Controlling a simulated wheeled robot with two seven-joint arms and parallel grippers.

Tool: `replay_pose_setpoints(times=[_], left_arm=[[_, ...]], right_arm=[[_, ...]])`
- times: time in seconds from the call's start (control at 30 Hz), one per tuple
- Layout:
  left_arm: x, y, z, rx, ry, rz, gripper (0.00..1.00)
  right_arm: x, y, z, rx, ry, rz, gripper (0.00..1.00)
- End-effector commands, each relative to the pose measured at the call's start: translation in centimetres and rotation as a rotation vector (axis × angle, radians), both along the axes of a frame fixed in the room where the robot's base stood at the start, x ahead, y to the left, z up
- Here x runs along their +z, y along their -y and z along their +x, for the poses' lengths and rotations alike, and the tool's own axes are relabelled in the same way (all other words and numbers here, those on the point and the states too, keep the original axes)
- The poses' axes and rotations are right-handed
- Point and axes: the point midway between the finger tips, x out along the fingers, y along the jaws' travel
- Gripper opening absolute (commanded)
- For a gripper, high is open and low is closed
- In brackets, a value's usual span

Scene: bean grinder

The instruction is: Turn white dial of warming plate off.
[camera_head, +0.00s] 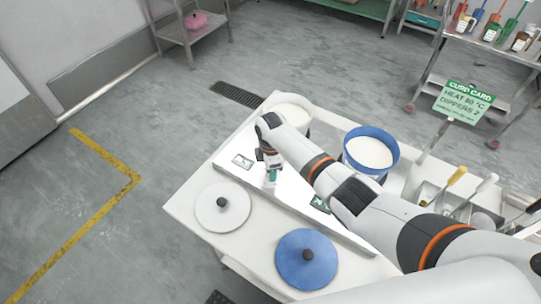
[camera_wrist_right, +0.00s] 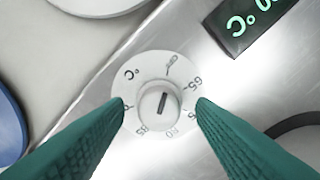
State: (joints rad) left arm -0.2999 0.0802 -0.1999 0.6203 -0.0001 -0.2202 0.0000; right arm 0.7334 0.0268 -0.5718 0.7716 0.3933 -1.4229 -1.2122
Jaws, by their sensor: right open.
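The white dial (camera_wrist_right: 158,102) of the warming plate (camera_wrist_right: 190,60) sits between my right gripper's fingertips in the right wrist view. Its round knob bears a dark pointer line, tilted slightly right of straight up in that view, and a ring of numbers and a °C mark. My right gripper (camera_wrist_right: 161,106) is open, with green fingers on either side of the knob and apart from it. In the head view the right gripper (camera_head: 271,178) points down at the plate's front strip and hides the dial. My left gripper is not in view.
A white lid (camera_head: 222,207) and a blue lid (camera_head: 306,258) lie in front. A lit display (camera_wrist_right: 250,25) is near the dial. Tools stand at the right.

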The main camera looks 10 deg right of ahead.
Motion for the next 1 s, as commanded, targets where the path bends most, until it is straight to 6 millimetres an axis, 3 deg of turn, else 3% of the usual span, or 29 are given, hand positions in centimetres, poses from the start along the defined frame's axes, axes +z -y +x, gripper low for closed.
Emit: replay_pose_setpoints(times=[0.3, 0.5, 0.7, 1.0], left_arm=[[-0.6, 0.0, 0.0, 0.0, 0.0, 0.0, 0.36], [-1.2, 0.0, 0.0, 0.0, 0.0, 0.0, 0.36], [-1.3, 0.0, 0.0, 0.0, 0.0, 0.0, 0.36], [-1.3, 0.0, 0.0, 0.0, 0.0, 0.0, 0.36]], right_arm=[[6.4, 0.0, 0.1, 0.002, 0.007, 0.0, 0.51], [9.5, 0.0, 0.1, 0.001, 0.004, 0.0, 0.51], [10.6, 0.0, 0.0, 0.0, 0.002, 0.0, 0.51], [10.7, 0.0, 0.0, 0.0, 0.002, 0.0, 0.51]])
